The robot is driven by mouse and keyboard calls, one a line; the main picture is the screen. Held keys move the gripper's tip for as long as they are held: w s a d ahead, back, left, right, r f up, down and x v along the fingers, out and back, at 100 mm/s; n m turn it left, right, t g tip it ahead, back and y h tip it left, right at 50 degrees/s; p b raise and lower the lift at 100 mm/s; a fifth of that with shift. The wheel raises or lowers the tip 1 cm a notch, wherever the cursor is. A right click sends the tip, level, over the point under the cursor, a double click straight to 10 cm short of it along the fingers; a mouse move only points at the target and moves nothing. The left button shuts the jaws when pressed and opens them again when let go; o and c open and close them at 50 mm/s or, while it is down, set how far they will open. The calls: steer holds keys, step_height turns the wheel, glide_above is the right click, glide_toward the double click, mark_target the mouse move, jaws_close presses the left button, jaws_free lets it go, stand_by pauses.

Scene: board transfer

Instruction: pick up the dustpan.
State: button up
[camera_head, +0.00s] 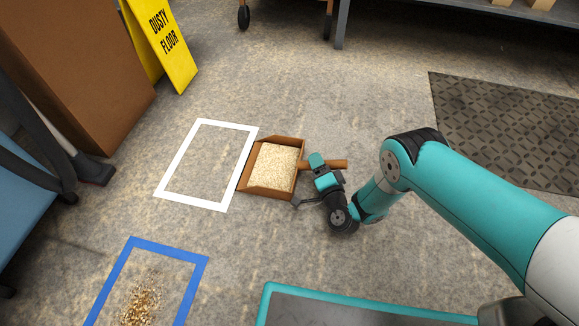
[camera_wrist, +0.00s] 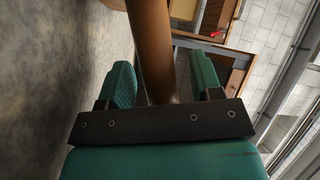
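The brown dustpan (camera_head: 250,176) lies on the floor in the head view, filled with pale grains. Its brown handle (camera_head: 338,164) points right. My gripper (camera_head: 321,172) is at this handle, on its near side. In the wrist view the handle (camera_wrist: 150,45) runs between the two teal fingers of my gripper (camera_wrist: 162,82). A gap shows between the handle and the right finger, so the fingers stand open around it. The handle is close to the left finger; whether they touch is unclear.
A white floor outline (camera_head: 176,196) lies just left of the dustpan. A blue outline (camera_head: 170,249) with loose debris (camera_head: 141,301) is at the lower left. A yellow "dusty floor" sign (camera_head: 165,45) and a large brown box (camera_head: 85,80) stand at upper left. A dark mat (camera_head: 500,120) lies right.

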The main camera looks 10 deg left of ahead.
steer(key=shift+a, duration=0.2)
steer(key=c, duration=1)
